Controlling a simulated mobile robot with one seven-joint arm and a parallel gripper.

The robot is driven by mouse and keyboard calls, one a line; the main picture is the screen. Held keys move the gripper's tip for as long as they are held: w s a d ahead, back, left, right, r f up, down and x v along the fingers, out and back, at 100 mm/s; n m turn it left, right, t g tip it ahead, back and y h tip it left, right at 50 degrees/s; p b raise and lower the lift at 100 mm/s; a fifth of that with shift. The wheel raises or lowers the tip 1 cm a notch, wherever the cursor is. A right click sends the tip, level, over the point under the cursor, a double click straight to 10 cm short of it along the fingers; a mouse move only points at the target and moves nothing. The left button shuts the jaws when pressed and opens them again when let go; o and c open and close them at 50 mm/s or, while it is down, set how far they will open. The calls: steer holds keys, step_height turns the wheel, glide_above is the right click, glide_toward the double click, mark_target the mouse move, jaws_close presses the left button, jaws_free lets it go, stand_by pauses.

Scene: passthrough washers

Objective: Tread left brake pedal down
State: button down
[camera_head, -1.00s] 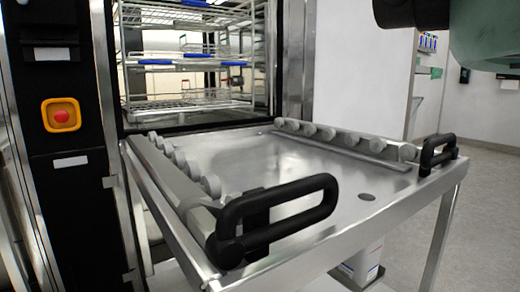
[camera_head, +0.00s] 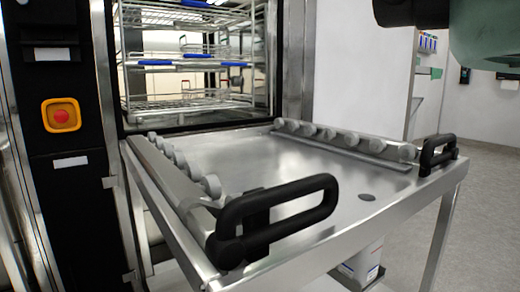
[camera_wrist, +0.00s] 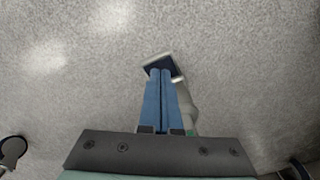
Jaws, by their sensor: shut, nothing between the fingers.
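In the wrist view, a small pedal (camera_wrist: 176,68) with a dark pad and a pale rim sits low over the grey floor. A pale arm runs back from it, partly behind my fingers. I take it for the left brake pedal. My gripper (camera_wrist: 160,72) has its two blue fingers together, with nothing between them. The fingertips overlap the pedal's pad in this view; I cannot tell whether they touch it. The head view shows neither the pedal nor my fingers. The steel trolley (camera_head: 270,165) has two black handles, a near one (camera_head: 275,220) and a far one (camera_head: 438,155).
A washer with wire racks (camera_head: 190,65) stands open behind the trolley. Its black panel has a red button (camera_head: 61,115). A dark round part, perhaps a caster (camera_wrist: 12,148), shows at the wrist view's lower left. Speckled floor (camera_wrist: 80,60) around the pedal looks clear.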

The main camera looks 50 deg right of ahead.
steer(key=shift+f+b, duration=0.85)
steer(key=shift+f, duration=0.75)
step_height(320, 180, up, 8)
steer(key=p, duration=0.9)
steer(key=shift+r, duration=0.15)
